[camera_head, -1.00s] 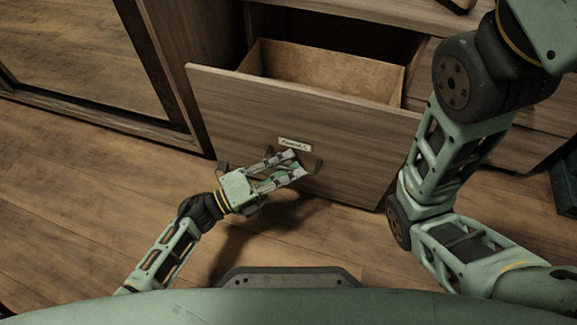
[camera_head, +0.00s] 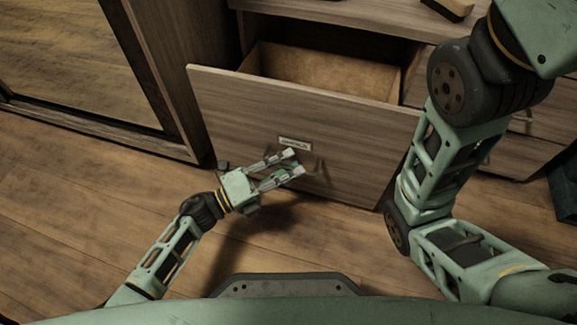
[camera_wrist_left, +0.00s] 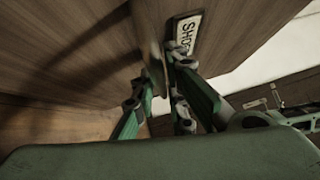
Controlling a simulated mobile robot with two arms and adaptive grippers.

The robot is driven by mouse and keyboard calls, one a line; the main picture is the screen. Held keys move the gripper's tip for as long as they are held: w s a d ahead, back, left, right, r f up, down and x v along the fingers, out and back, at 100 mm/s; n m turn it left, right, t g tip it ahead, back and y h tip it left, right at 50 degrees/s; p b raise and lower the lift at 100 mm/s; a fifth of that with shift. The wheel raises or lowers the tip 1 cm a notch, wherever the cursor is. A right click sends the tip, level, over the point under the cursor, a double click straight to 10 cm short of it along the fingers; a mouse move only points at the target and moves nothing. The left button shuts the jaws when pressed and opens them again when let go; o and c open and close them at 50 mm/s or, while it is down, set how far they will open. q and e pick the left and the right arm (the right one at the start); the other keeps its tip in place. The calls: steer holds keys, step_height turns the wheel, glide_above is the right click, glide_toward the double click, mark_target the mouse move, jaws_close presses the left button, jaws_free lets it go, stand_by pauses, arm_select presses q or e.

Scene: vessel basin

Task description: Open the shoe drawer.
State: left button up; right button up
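The shoe drawer (camera_head: 345,140) stands pulled out from the cabinet, its wooden front facing me and its box interior (camera_head: 325,75) visible from above. My left gripper (camera_head: 294,163) is at the drawer front, just below the label and beside the dark handle (camera_head: 319,166). In the left wrist view the gripper (camera_wrist_left: 161,75) points toward the front; contact is unclear. My right gripper is out of view.
The wooden cabinet (camera_head: 330,12) rises behind the drawer, with other drawer fronts (camera_head: 520,145) at right. A sliding-door wardrobe (camera_head: 160,85) stands at left. My right arm crosses the right side. The wooden floor (camera_head: 75,195) is clear at left.

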arm_select(q)
steer(key=o, duration=0.3)
steer(key=v, duration=1.2)
steer(key=shift+s+f, duration=0.1)
stand_by(0.3)
